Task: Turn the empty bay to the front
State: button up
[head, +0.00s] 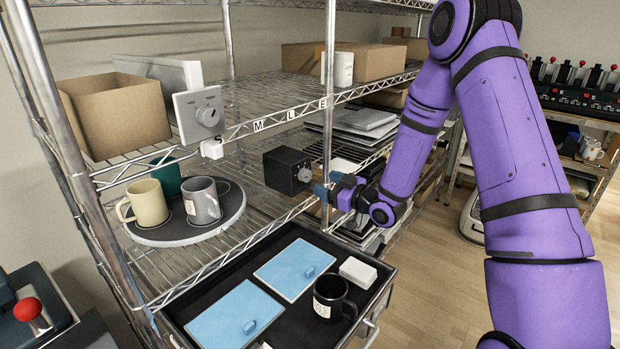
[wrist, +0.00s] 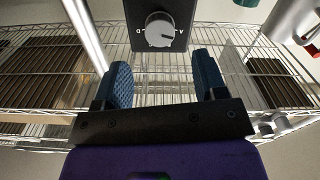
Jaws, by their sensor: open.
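A round turntable (head: 165,238) on the left of the wire shelf carries a cream mug (head: 150,206), a green mug (head: 166,176) partly hidden behind it, and a grey mug (head: 203,201). Bare surface shows along its near edge and right side. A black box (head: 284,168) with a silver knob (head: 305,174) stands right of the turntable; the knob (wrist: 160,29) also shows in the wrist view, with letters beside it. My gripper (head: 331,190) is open and empty, close in front of the knob. In the wrist view its blue fingers (wrist: 164,78) are spread, short of the knob and apart from it.
A shelf post (head: 328,100) stands close to my gripper. Below, an open drawer (head: 382,283) holds blue lids (head: 232,316), a black mug (head: 331,298) and a white block (head: 358,271).

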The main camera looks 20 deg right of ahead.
aim_at(308, 176)
jog(key=x, duration=0.6)
jog(key=shift+w+a, duration=0.25)
jog(key=shift+w, duration=0.05)
jog(key=shift+c, duration=0.4)
jog(key=c, duration=0.8)
jog(key=shift+c, duration=0.2)
